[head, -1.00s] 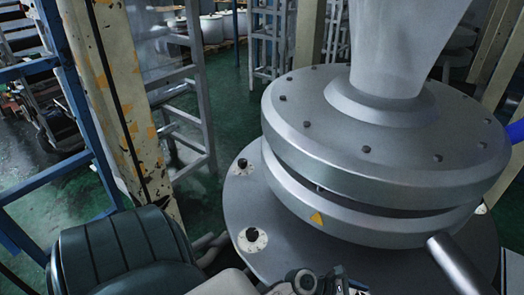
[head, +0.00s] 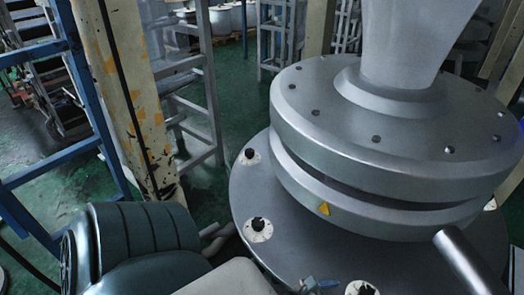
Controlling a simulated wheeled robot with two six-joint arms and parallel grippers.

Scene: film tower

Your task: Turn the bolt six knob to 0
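Small black bolt knobs on white round dials sit on the wide grey lower flange (head: 290,245) of the die. One knob (head: 249,154) is at the flange's far left, one (head: 258,224) at its near left. Another knob (head: 365,290) is at the bottom edge, partly cut off. Part of another white dial (head: 490,204) shows at the right. I cannot read the numbers or tell which knob is bolt six. No gripper can be clearly made out; a small blue-grey part (head: 319,284) at the bottom edge is too cropped to identify.
The round upper die body (head: 390,120) rises over the flange and carries a yellow warning triangle (head: 323,208). A metal rod (head: 465,262) sticks out at the lower right. A cream post (head: 130,100) and blue frame (head: 40,150) stand at the left.

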